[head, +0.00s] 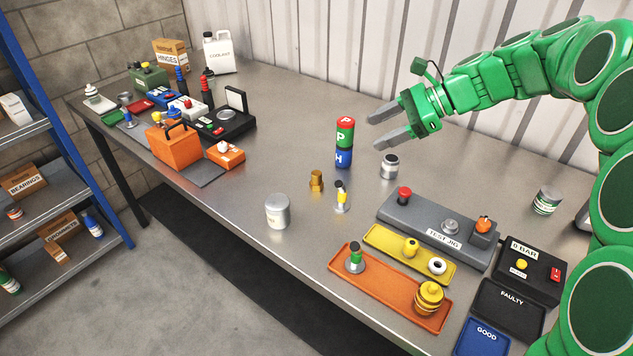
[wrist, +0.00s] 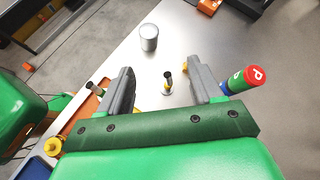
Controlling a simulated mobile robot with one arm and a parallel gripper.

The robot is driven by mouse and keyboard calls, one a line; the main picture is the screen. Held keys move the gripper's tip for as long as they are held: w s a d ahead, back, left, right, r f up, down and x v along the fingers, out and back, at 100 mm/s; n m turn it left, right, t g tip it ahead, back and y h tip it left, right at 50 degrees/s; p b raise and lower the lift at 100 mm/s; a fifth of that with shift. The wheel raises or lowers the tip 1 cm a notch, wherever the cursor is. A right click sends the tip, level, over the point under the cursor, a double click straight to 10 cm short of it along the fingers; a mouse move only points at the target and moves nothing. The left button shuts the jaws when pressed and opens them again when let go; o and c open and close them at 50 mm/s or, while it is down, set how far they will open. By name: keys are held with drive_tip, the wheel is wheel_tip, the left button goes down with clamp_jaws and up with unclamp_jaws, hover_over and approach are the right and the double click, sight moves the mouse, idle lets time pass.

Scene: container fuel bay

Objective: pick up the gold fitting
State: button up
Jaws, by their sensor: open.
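The gold fitting (head: 316,181) is a small hexagonal piece standing upright on the steel bench in the head view. It stands between a grey lidded can (head: 278,212) and a stacked red, green and blue cylinder (head: 345,142). A valve with a yellow body and black top (head: 341,197) is close to its right. My gripper (head: 375,130) is open and empty, above the bench to the right of the stack, apart from the fitting.
A small grey jar (head: 389,166) stands below my gripper. The grey test jig (head: 437,226), yellow tray (head: 380,238) and orange tray (head: 340,262) fill the front right. An orange toolbox (head: 172,147) stands to the left.

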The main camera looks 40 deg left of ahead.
drive_tip(key=w+a+f+m+g+y, duration=0.1)
drive_tip(key=w+a, duration=0.1)
drive_tip(key=a, duration=0.3)
drive_tip(key=w+a+f+m+y, duration=0.1)
drive_tip(key=w+a+f+m, duration=0.15)
drive_tip(key=a, duration=0.25)
approach(316, 178)
drive_tip(key=a+f, duration=0.2)
drive_tip(key=f, duration=0.1)
drive_tip(key=shift+w+f, duration=0.15)
drive_tip(key=shift+f, duration=0.1)
drive_tip(key=shift+x, duration=1.3)
drive_tip(key=a, duration=0.1)
drive_tip(key=s+a, duration=0.2)
drive_tip(key=shift+a+f, duration=0.2)
drive_tip(key=shift+a, duration=0.2)
drive_tip(key=shift+s+a+f, duration=0.2)
drive_tip(key=shift+s+a, duration=0.05)
drive_tip(key=shift+a, duration=0.15)
drive_tip(key=c, duration=1)
